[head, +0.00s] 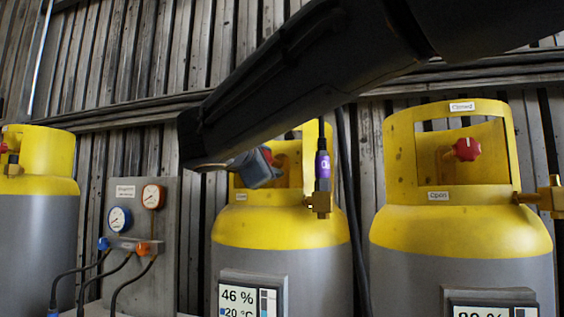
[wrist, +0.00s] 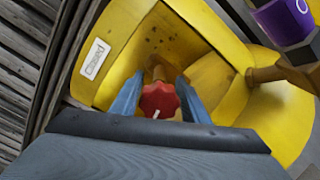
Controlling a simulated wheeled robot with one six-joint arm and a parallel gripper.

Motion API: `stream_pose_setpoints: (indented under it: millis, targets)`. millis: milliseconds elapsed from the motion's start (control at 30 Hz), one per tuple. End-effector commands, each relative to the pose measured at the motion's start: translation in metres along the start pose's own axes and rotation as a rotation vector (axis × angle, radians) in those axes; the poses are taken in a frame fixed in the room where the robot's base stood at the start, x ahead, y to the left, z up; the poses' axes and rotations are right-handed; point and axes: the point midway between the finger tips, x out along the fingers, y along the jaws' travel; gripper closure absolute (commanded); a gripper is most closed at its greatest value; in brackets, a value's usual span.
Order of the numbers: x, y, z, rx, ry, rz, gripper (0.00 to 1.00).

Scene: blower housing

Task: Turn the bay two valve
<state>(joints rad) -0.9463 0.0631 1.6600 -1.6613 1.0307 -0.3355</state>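The red valve knob (wrist: 160,99) of the middle yellow-collared cylinder (head: 279,228) shows in the wrist view, with a white mark on its lower face. My gripper (wrist: 160,92) has its two blue fingers on either side of this knob. Whether the fingers touch it is too close to tell. In the head view my gripper (head: 255,168) reaches into the collar opening and hides most of the knob. A white "Open" label (head: 241,197) is on the collar front. Another label (wrist: 95,58) in the wrist view is too small to read.
A purple-banded fitting (head: 322,165) and brass outlet stand at the collar's right, beside a dark hose. A right cylinder (head: 460,232) has its own red knob (head: 466,149). A gauge panel (head: 165,225) with hoses and another cylinder (head: 45,210) are at left.

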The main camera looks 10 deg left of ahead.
Motion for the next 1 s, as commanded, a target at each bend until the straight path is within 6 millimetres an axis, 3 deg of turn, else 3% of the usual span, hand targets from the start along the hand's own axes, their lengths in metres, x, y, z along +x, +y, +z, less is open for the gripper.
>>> stream_pose_setpoints:
  millis: [67, 433, 800, 1000]
  targets:
    - [0.0, 0.0, 0.0, 0.0, 0.0, 0.0, 0.46]
    - [-0.005, 0.001, 0.0, 0.002, 0.0, 0.002, 0.46]
    - [-0.061, 0.001, -0.001, 0.001, 0.002, 0.002, 0.46]
    - [-0.077, 0.001, 0.0, 0.0, 0.0, 0.001, 0.46]
